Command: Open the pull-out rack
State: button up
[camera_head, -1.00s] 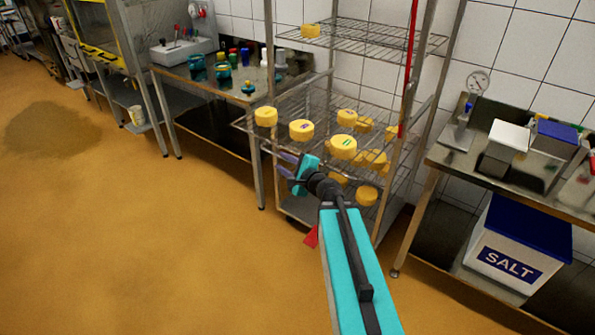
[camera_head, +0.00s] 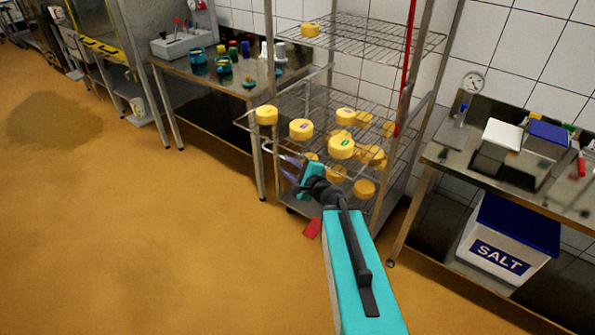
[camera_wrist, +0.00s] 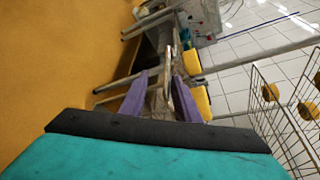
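The pull-out rack (camera_head: 284,112) is a wire shelf in a metal rack frame, with several yellow cheeses on it. Its front part juts out past the posts. A pale bar (camera_head: 272,150) shows at its front, close to my gripper (camera_head: 290,168). My gripper has purple fingers, and they are spread apart at the rack's front. In the wrist view the two fingers (camera_wrist: 160,97) stand apart with a grey metal bar (camera_wrist: 178,88) seen between them, nearer the right finger. I cannot tell whether the bar is touched.
An upper wire shelf (camera_head: 365,37) holds one cheese. A metal table (camera_head: 200,82) with jars stands to the left. Another table (camera_head: 463,163) stands at right, above a white salt bin (camera_head: 497,250). A red piece (camera_head: 312,228) shows below my gripper. Floor at left is clear.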

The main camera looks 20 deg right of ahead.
jog(key=shift+f+p+v, duration=0.2)
jog(key=shift+p+v, duration=0.7)
jog(key=shift+p, duration=0.55)
jog(key=shift+f+p+v, duration=0.2)
jog(key=shift+p+v, duration=0.7)
jog(key=shift+p, duration=0.55)
jog(key=shift+f+p+v, duration=0.2)
jog(key=shift+p+v, duration=0.7)
jog(key=shift+p, duration=0.55)
jog(key=shift+s, duration=0.15)
